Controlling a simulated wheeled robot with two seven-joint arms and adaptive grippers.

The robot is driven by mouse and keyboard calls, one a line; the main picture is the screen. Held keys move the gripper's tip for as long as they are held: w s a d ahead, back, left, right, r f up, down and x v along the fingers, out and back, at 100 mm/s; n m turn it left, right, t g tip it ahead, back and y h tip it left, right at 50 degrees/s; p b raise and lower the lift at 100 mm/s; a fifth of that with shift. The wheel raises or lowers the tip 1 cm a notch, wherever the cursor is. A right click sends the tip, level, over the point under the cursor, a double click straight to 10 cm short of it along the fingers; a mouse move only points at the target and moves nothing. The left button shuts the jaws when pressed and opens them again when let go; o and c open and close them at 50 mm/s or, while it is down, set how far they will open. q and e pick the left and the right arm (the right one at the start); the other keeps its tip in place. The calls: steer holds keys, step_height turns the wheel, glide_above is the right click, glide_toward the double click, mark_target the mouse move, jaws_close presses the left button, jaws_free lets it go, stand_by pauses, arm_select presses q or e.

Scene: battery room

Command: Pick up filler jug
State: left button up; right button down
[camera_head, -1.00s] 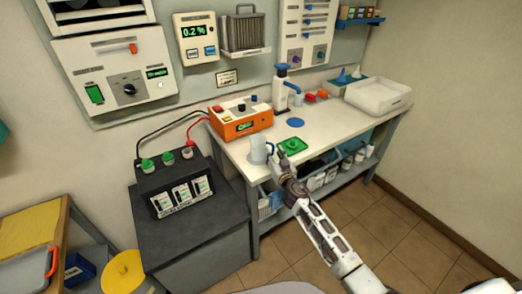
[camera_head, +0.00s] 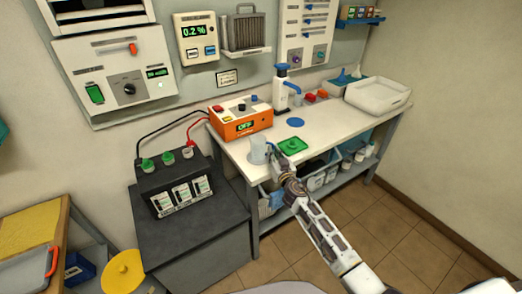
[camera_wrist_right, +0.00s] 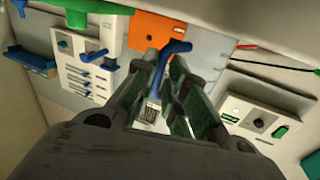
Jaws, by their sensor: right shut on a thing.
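The filler jug (camera_head: 258,151) is a pale, see-through jug near the front edge of the workbench, left of a green tray. My right gripper (camera_head: 271,154) comes in from the front right and is at the jug's right side. In the right wrist view my right gripper (camera_wrist_right: 167,75) is shut on the jug's blue handle (camera_wrist_right: 172,52), which shows between the fingers. The jug's pale body (camera_wrist_right: 205,47) shows behind it. The jug looks upright; I cannot tell whether it touches the bench. My left gripper is not in view.
The green tray (camera_head: 293,146) and a blue disc (camera_head: 296,122) lie right of the jug. An orange charger (camera_head: 240,124) stands behind it. A black battery (camera_head: 175,184) with green caps sits on the grey cabinet (camera_head: 190,232) at left. The bench's (camera_head: 345,118) right middle is clear.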

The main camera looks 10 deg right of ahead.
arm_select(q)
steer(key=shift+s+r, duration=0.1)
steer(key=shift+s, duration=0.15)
arm_select(e)
steer(key=shift+r, duration=0.2)
steer(key=shift+r, duration=0.15)
steer(key=shift+r+p, duration=0.7)
steer(key=shift+r, duration=0.35)
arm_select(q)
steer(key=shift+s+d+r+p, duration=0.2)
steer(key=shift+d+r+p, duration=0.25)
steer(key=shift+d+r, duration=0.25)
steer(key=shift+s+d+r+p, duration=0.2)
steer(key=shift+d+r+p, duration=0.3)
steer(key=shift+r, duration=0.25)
arm_select(e)
step_height(320, 180, up, 7)
